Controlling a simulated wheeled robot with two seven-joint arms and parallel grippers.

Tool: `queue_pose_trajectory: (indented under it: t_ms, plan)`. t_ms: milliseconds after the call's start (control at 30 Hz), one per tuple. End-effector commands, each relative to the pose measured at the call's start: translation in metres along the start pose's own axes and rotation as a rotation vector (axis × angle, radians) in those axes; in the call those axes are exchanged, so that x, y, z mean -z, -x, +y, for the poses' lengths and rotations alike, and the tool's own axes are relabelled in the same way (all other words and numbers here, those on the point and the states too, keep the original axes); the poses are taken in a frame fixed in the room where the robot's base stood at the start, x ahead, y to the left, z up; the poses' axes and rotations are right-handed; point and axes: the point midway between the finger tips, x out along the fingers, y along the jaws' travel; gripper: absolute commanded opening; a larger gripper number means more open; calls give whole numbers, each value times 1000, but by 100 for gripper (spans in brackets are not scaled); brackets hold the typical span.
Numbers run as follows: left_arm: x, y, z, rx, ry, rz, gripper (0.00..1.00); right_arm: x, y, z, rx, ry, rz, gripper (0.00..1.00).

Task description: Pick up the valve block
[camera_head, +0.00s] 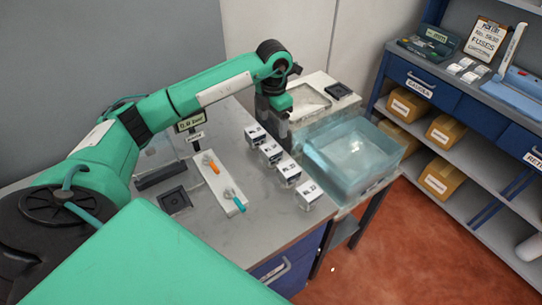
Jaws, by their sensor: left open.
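Several small white blocks with dark printed labels stand in a slanting row on the grey worktop: a far block (255,134), a second block (270,152), a third block (288,172) and a near block (308,193). I cannot tell which of them, if any, is the valve block; the labels are too small to read surely. My left gripper (278,131) is open and points down at the far end of the row, close to the far two blocks. Its fingertips are partly hidden, and I see nothing held. My right gripper is not in view.
A clear bluish bin (353,157) stands right of the row. A white plate (219,182) with orange and teal handles and a black square fixture (174,200) lie to the left. A shelf unit (464,103) with boxes stands at right. The worktop's front is clear.

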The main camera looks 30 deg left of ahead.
Motion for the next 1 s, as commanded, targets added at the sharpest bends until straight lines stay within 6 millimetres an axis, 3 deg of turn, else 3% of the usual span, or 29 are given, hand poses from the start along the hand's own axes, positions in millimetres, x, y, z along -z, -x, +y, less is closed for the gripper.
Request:
queue_pose_trajectory:
  t_ms: [300,567,800,1000]
  plan:
    - [1,-56,-1,2,0,4,76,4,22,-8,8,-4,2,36]
    - [4,-72,-1,1,0,4,76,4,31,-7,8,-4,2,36]
    - [10,-100,-1,1,0,4,76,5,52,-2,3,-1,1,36]
    - [9,-118,-1,0,0,2,76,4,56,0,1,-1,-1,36]
